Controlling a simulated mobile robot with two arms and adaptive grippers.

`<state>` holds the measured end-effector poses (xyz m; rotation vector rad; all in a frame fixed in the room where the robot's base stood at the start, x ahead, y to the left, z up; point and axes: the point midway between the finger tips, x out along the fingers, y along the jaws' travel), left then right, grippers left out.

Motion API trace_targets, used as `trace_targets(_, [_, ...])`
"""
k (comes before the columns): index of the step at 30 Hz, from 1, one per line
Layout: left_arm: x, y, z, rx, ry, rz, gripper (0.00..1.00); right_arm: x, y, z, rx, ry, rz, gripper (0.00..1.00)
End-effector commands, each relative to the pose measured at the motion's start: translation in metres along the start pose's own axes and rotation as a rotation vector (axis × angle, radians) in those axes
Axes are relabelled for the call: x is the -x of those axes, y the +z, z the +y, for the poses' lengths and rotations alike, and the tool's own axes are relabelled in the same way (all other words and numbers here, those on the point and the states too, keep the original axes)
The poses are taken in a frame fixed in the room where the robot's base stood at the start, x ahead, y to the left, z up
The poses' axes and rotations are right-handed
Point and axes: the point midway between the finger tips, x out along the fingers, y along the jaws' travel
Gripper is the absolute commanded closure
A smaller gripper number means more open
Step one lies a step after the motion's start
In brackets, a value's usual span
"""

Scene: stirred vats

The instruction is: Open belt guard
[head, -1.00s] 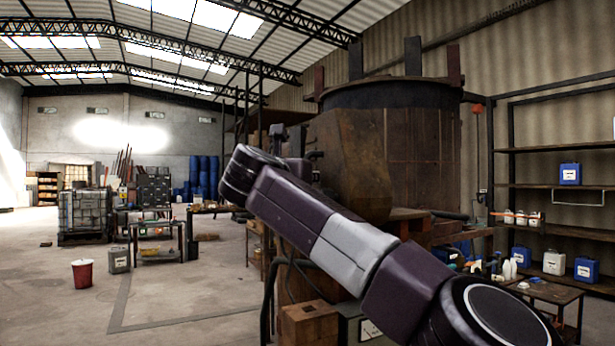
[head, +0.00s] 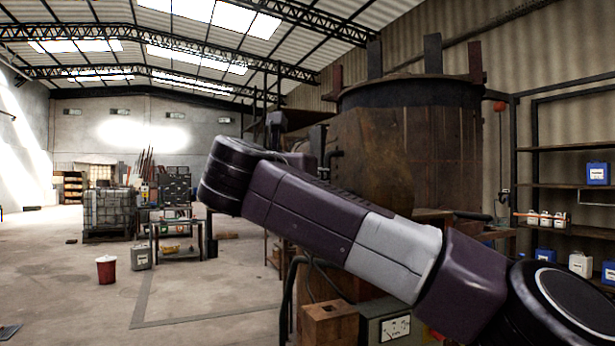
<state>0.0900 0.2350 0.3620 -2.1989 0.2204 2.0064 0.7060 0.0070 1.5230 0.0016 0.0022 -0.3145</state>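A large rust-brown vat (head: 440,150) stands right of centre in the head view, with a dark rim and upright posts on top. A rusty, box-like metal cover (head: 362,150) is on its left side, perhaps the belt guard; I cannot tell whether it is open. My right arm crosses in front from the lower right and hides the lower part of the cover and vat. I cannot make out the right gripper beyond the arm. Small dark parts (head: 275,130) show just left of the cover; what they are is unclear. My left gripper is not in view.
Below the arm are a wooden block (head: 330,322) and a grey box with a dial (head: 393,328). A shelf rack (head: 563,185) with containers stands at the right. A red bucket (head: 106,269) and a grey can (head: 141,257) stand on the left floor, which is otherwise largely open.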

Motion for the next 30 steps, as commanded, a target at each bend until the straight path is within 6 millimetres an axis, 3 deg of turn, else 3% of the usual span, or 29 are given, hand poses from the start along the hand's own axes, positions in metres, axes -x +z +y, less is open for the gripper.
trace_targets(7, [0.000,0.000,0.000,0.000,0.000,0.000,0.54,0.029,0.000,0.001,0.000,0.001,0.000,0.83])
trace_targets(23, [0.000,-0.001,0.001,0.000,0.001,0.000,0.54,0.032,-0.001,0.001,0.001,0.002,0.003,0.83])
trace_targets(26, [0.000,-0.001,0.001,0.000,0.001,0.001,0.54,0.030,-0.013,0.010,0.011,0.034,0.026,0.83])
trace_targets(30, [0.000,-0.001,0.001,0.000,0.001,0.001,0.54,0.028,-0.058,0.045,0.043,0.172,0.122,0.83])
